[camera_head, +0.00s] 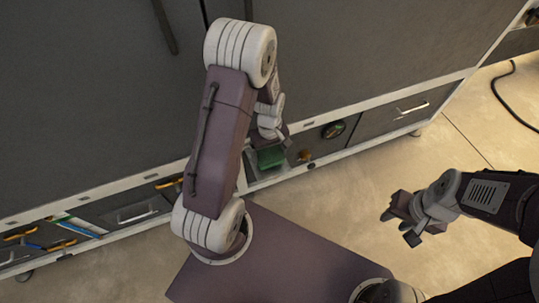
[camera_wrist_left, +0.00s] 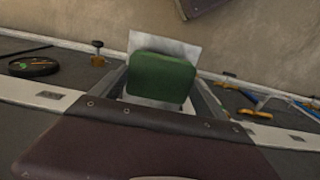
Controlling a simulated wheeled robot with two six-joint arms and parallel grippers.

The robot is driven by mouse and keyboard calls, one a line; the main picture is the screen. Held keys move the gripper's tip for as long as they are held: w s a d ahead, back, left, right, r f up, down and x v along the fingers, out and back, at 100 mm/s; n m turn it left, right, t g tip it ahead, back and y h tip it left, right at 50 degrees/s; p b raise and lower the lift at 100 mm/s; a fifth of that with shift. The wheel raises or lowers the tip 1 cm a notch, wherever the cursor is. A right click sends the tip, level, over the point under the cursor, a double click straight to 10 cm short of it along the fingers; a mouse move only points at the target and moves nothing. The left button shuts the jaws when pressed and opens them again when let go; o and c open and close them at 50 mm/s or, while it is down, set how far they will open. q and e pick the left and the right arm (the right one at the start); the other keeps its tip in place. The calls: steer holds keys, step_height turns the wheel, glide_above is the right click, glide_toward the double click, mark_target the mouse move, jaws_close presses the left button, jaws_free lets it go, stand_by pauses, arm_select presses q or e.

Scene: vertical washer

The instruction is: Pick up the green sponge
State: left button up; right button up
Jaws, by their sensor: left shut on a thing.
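The green sponge (camera_head: 270,157) is at the low edge of the dark cabinet in the head view, right by my left gripper (camera_head: 272,143). In the left wrist view the sponge (camera_wrist_left: 162,77) sits between the two fingers of my left gripper, which is shut on it. A white, sheet-like piece (camera_wrist_left: 165,46) shows behind the sponge. My own arm hides part of the left gripper in the head view. My right gripper (camera_head: 401,224) is at the right over bare floor, empty, with its fingertips apart.
A round black item (camera_head: 333,129) and a small orange-brown knob-like item (camera_head: 305,155) are beside the sponge along the cabinet's low ledge. Orange-handled tools (camera_head: 62,245) lie in the ledge at the left.

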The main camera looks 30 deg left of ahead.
arm_select(q)
steer(key=s+d+r+p, duration=0.3)
steer(key=d+r, duration=0.5)
steer(key=d, duration=0.3)
steer(key=shift+s, duration=0.5)
